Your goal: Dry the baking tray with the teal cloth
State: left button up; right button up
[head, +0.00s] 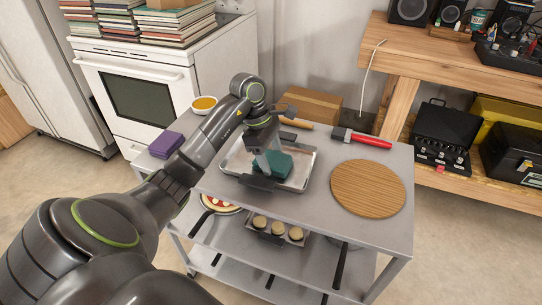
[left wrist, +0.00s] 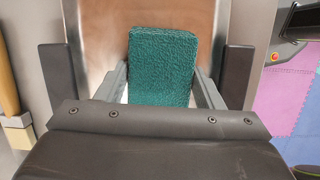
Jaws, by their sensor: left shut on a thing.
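The baking tray (head: 302,178) is a shallow silver metal tray lying flat on the top of the grey cart. The teal cloth (head: 278,165) is a folded, textured block over the middle of the tray. My left gripper (head: 268,160) reaches down over the tray and is shut on the cloth. In the left wrist view the cloth (left wrist: 162,65) sits between the two fingers, with the tray's surface (left wrist: 105,40) behind it. I cannot tell whether the cloth presses on the tray. My right gripper shows in neither view.
On the cart top (head: 325,222) stand a round wooden board (head: 367,188), a red-handled brush (head: 362,138), a cardboard box (head: 308,105), a purple folded cloth (head: 165,145) and an orange-filled bowl (head: 204,104). Lower shelves hold a pizza pan (head: 220,204) and a tin of round pieces (head: 277,230).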

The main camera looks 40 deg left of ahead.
pick_arm(q)
jog(key=shift+w, duration=1.25)
jog(key=shift+s, duration=1.5)
jog(key=shift+w, duration=1.5)
jog(key=shift+s+a, duration=0.65)
jog(key=shift+a, duration=0.15)
jog(key=shift+s+a+b, duration=0.3)
jog(key=shift+s+a, duration=0.3)
jog(key=shift+s, duration=0.2)
